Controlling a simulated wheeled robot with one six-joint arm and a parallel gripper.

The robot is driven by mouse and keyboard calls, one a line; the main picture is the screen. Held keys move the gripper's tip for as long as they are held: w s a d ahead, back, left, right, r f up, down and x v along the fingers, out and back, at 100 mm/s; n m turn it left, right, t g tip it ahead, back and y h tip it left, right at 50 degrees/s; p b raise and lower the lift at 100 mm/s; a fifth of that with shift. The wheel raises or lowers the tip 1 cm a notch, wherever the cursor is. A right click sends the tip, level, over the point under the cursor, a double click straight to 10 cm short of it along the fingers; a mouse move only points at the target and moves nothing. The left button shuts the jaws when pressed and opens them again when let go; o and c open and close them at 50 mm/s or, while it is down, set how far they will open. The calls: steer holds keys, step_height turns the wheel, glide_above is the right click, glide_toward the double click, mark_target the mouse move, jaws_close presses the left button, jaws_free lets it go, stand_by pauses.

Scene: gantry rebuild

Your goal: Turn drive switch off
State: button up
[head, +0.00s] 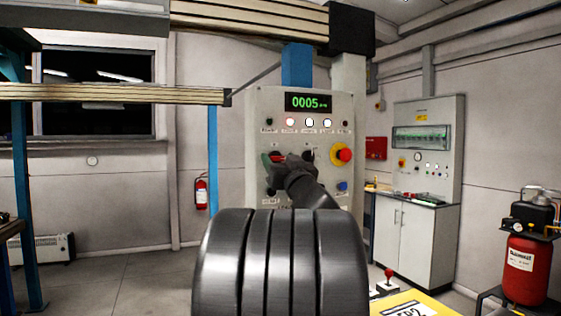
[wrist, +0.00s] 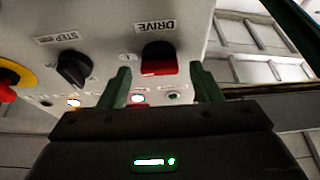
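The drive switch (wrist: 158,60) is a black knob with a red front part, under an upside-down DRIVE label in the wrist view. My gripper (wrist: 160,67) is open, with one green finger to each side of the switch. A gap shows between each finger and the knob, and neither visibly touches it. In the head view my gripper (head: 273,158) is up against the grey control panel (head: 258,115), on its left-middle part. It hides most of the switch there, with only a bit of red showing between the fingers.
The black STEP knob (wrist: 75,70) sits beside the drive switch. A red emergency button (head: 344,155) on a yellow ring is right of my gripper. Lit indicator lamps (head: 310,122) and a green 0005 display (head: 307,102) are above it. A blue button (head: 342,187) is lower right.

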steer(key=c, duration=1)
steer(key=shift+o, duration=0.3)
steer(key=shift+n+y, duration=0.4)
steer(key=shift+n, duration=0.1)
steer(key=n+g+y, duration=0.1)
steer(key=n, duration=0.2)
steer(key=n+g+y+p, duration=0.1)
steer(key=n, duration=0.2)
steer(key=shift+d+p, duration=0.15)
steer(key=shift+p, duration=0.15)
steer(key=n+g+y, duration=0.1)
steer(key=n, duration=0.2)
steer(key=n+g+y+p, duration=0.1)
steer(key=n, duration=0.2)
steer(key=shift+w+n+g, duration=0.1)
steer(key=shift+n+g, duration=0.2)
steer(key=shift+g, duration=0.1)
steer(key=n+g+p, duration=0.1)
steer(key=n+g, duration=0.1)
steer(key=n, duration=0.3)
steer(key=shift+r+p, duration=0.15)
steer(key=shift+p, duration=0.2)
steer(key=shift+n+g+p, duration=0.6)
steer(key=shift+n, duration=1.3)
steer(key=shift+h, duration=0.3)
steer(key=o, duration=1)
